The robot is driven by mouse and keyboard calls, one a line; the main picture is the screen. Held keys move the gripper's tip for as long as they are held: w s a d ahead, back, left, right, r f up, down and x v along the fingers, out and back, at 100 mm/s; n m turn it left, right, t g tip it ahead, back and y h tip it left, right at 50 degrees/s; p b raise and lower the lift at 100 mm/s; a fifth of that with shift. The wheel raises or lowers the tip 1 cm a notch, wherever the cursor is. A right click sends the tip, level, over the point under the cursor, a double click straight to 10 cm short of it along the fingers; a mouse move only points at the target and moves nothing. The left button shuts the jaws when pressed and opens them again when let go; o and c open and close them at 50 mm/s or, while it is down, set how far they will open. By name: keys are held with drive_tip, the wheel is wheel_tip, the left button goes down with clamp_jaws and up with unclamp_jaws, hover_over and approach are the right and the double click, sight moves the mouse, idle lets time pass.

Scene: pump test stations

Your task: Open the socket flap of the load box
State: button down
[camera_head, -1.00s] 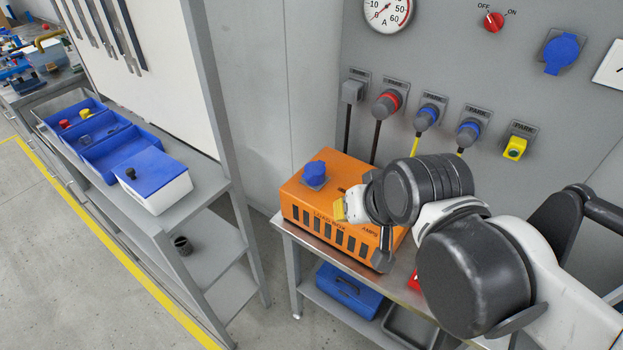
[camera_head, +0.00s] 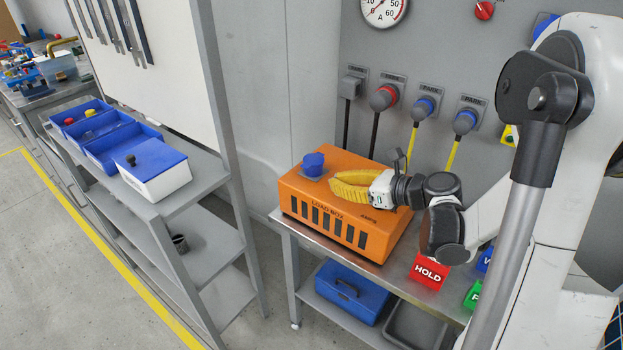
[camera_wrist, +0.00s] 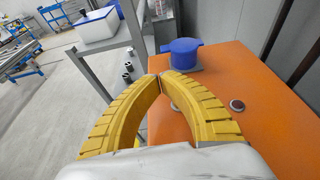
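The orange load box (camera_head: 375,240) sits on a metal bench, with dark slots along its front. Its blue socket flap (camera_head: 313,162) is on the top at the left and looks closed down over the socket. My gripper (camera_head: 334,184) is just right of the flap, low over the box top, with yellow curved fingers. In the wrist view, the fingertips (camera_wrist: 156,76) meet with nothing between them, pointing toward the blue flap (camera_wrist: 184,50). The fingertips look apart from the flap, though the exact gap is hard to tell. The box top (camera_wrist: 255,95) fills the right side there.
Plugs with cables (camera_head: 423,108) hang on the grey panel behind the box. A red HOLD block (camera_head: 429,271) stands right of the box on the bench. A blue case (camera_head: 347,292) is on the shelf below. A rack with blue bins (camera_head: 118,148) stands left.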

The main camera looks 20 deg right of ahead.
sight(308, 185)
drive_tip(key=b+x, duration=0.3)
drive_tip(key=x, duration=0.5)
drive_tip(key=shift+w+a+f, duration=0.15)
drive_tip(key=shift+f, duration=0.05)
drive_tip(key=shift+w+a+f, duration=0.1)
drive_tip(key=shift+w+a, duration=0.25)
drive_tip(key=shift+w, duration=0.15)
drive_tip(key=shift+w, duration=0.1)
